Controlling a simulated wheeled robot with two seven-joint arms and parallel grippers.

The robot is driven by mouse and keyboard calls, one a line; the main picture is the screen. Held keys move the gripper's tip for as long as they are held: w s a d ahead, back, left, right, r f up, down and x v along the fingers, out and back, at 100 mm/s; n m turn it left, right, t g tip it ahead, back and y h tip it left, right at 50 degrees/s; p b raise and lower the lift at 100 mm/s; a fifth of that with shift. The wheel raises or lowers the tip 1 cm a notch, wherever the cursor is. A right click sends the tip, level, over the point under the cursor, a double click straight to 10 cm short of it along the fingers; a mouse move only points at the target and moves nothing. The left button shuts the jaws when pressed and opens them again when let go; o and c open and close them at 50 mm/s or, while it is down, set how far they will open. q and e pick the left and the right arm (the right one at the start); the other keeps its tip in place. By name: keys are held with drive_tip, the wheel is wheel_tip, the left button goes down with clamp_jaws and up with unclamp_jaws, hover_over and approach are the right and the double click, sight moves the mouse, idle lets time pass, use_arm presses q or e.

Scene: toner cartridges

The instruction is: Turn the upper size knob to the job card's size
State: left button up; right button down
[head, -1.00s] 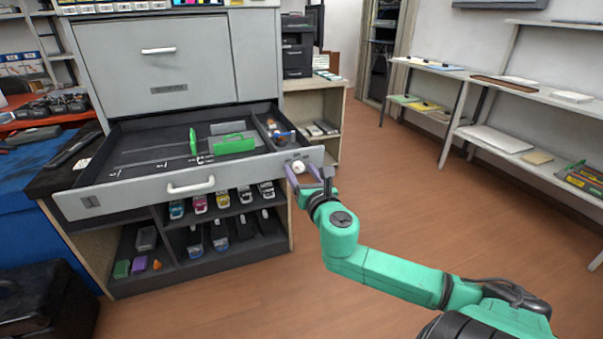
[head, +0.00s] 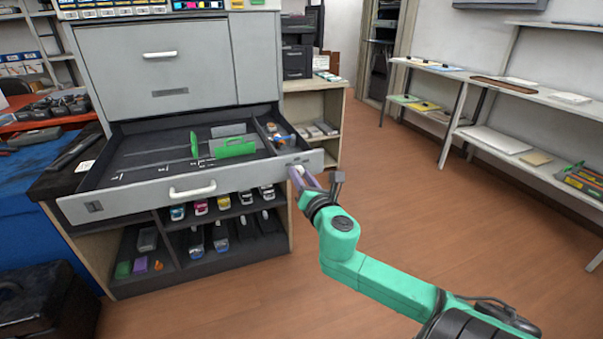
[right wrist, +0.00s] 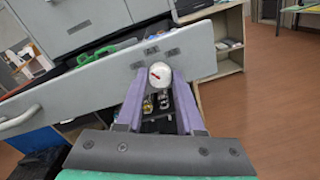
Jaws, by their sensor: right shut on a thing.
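The white round size knob (right wrist: 160,74), with a red pointer mark, sits on the right end of the open drawer's grey front panel (head: 135,197). Small dark labels (right wrist: 151,51) lie around it on the panel. My right gripper (right wrist: 157,82) has its purple fingers shut on the knob from both sides. In the head view, this gripper (head: 302,178) is at the panel's right end and mostly hides the knob. The red mark points to the upper left in the right wrist view. The label text is too small to read, and I cannot make out a job card. My left gripper is not in view.
The drawer holds green dividers (head: 232,147) on a dark tray. Bottles with coloured labels (head: 223,202) stand on the shelf below. A wooden side shelf (head: 330,148) is close behind the knob's end. The floor to the right is clear.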

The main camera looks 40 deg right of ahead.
drive_tip(key=m+p, duration=0.1)
drive_tip(key=m, duration=0.1)
drive_tip(key=shift+m, duration=0.4)
drive_tip(key=m+p, duration=0.1)
drive_tip(key=m, duration=0.1)
drive_tip(key=shift+m, duration=0.3)
drive_tip(key=m+p, duration=0.1)
drive_tip(key=m, duration=0.2)
drive_tip(key=shift+m, duration=0.3)
drive_tip(key=m+p, duration=0.1)
drive_tip(key=m, duration=0.1)
drive_tip(key=shift+m+p, duration=0.3)
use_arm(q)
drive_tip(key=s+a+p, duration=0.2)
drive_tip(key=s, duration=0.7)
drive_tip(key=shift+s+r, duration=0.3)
use_arm(e)
drive_tip(key=m, duration=0.4)
drive_tip(key=shift+m+y, duration=0.3)
drive_tip(key=shift+f, duration=0.1)
drive_tip(key=c, duration=0.5)
unclamp_jaws()
